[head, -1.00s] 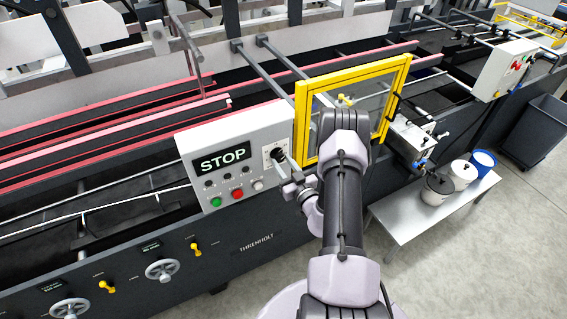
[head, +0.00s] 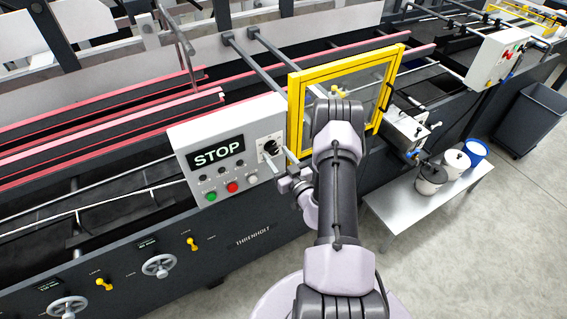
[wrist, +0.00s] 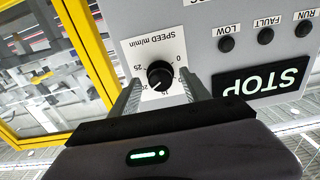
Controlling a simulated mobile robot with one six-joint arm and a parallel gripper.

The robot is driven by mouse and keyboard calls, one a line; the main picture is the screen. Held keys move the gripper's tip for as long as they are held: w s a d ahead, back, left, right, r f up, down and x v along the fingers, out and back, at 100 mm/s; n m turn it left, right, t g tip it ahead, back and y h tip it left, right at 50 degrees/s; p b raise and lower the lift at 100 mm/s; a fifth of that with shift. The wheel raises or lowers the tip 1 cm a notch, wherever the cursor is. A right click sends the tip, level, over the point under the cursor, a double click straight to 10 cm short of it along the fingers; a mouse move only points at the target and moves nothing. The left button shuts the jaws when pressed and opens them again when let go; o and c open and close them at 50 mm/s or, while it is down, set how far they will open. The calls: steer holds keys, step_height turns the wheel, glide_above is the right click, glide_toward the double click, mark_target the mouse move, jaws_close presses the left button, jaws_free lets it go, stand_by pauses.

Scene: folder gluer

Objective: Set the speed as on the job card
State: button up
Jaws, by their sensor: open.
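The black speed knob (wrist: 160,75) sits on a white dial plate marked SPEED m/min, upside down in the wrist view. Its white pointer line points down-left there, between the 15 and 20 marks as far as I can tell. My gripper (wrist: 161,92) is open, with one finger on each side of the knob; I cannot tell whether either touches it. In the head view the knob (head: 270,147) is at the right end of the grey control panel (head: 180,140), with my gripper (head: 279,163) just in front. The panel display (head: 217,153) reads STOP. I see no job card.
A yellow-framed guard (head: 294,110) stands close to the right of the knob. Green (head: 212,196) and red (head: 232,187) buttons and small lamps sit below the display. A low bench (head: 400,215) with several tubs stands at the right.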

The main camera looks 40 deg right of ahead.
steer(key=b+v, duration=0.1)
steer(key=v, duration=1.6)
steer(key=shift+b, duration=0.3)
steer(key=shift+w+a, duration=0.1)
